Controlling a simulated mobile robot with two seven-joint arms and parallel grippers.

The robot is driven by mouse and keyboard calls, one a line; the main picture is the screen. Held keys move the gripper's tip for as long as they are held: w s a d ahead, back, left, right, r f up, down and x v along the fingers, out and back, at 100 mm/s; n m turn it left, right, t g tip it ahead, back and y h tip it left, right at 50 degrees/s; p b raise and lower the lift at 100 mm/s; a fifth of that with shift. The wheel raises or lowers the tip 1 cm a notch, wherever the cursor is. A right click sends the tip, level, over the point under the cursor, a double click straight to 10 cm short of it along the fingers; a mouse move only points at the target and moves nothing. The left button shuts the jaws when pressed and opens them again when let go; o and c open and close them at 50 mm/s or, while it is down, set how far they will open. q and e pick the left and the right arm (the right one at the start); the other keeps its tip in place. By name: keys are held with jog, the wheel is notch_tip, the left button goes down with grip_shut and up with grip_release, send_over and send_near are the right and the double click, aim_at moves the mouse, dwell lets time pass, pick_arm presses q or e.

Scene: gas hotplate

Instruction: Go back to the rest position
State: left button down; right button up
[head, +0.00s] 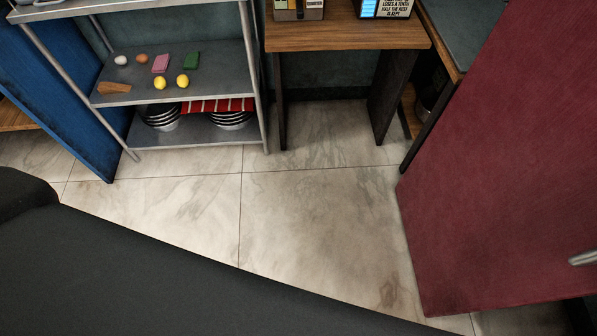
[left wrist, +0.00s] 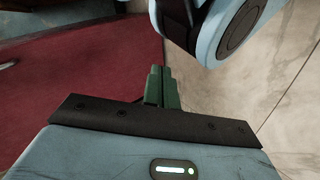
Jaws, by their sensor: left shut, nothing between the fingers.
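My left gripper (left wrist: 160,88) shows in the left wrist view, with its two green fingers closed together and nothing between them. Behind the fingertips are a dark red panel on the left and pale floor on the right. A light blue rounded part of my own body is close beyond the fingers at the upper right. Neither gripper shows in the head view, where a large dark part of my body covers the lower left. My right gripper is not seen. No hotplate is in view.
A metal shelf rack (head: 225,73) holds eggs, lemons, sponges and plates. A wooden table (head: 345,36) stands right of it. A blue panel (head: 60,80) is at the left, and a large red door (head: 490,170) at the right. The tiled floor (head: 300,210) between them is clear.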

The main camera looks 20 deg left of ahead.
pick_arm(q)
jog(key=s+a+m+t+y, duration=0.1)
jog(key=a+m+y, duration=0.4)
jog(key=a, duration=0.6)
jog(key=s+a+m+y, duration=0.25)
jog(key=a+m, duration=0.45)
jog(key=a, duration=0.4)
jog(key=s+d+n+t, duration=0.1)
jog(key=d+n+t, duration=0.1)
jog(key=d+n, duration=1.1)
jog(key=w+d+r+m+t+p, duration=0.1)
jog(key=w+r+p, duration=0.2)
jog(key=r+p, duration=0.7)
jog(key=w+d+r+m+t+p, duration=0.1)
jog(key=w+r+m+p, duration=0.1)
jog(key=r+p, duration=0.8)
jog(key=shift+w+d+r, duration=0.15)
jog(key=shift+w+d, duration=0.2)
jog(key=shift+w, duration=0.05)
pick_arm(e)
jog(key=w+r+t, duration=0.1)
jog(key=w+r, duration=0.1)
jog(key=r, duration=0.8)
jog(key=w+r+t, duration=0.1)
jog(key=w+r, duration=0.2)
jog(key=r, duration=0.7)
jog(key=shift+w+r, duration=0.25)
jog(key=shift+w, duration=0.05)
